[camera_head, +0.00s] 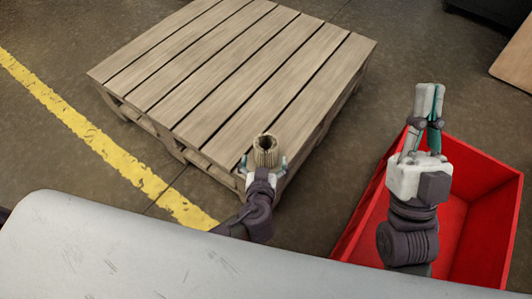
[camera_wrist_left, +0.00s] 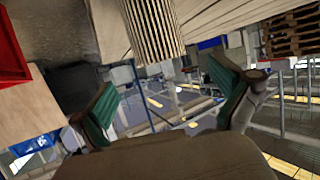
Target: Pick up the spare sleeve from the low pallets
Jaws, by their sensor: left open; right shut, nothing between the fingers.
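The spare sleeve (camera_head: 265,151) is a tan, ribbed, hollow cylinder standing upright near the front corner of the low wooden pallet (camera_head: 232,62). My left gripper (camera_head: 265,165) is open at the sleeve, its teal fingers to either side of it in the head view. In the left wrist view the ribbed sleeve (camera_wrist_left: 154,28) is at the top, beyond the open fingertips of the gripper (camera_wrist_left: 165,85). Whether any finger touches it I cannot tell. My right gripper (camera_head: 430,92) is shut and empty, pointing up over the red bin.
A red open bin (camera_head: 458,160) stands on the floor at the right, its visible inside bare. A pale rounded surface (camera_head: 130,250) crosses the front. A yellow line (camera_head: 85,125) runs along the floor left of the pallet. Most of the pallet top is clear.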

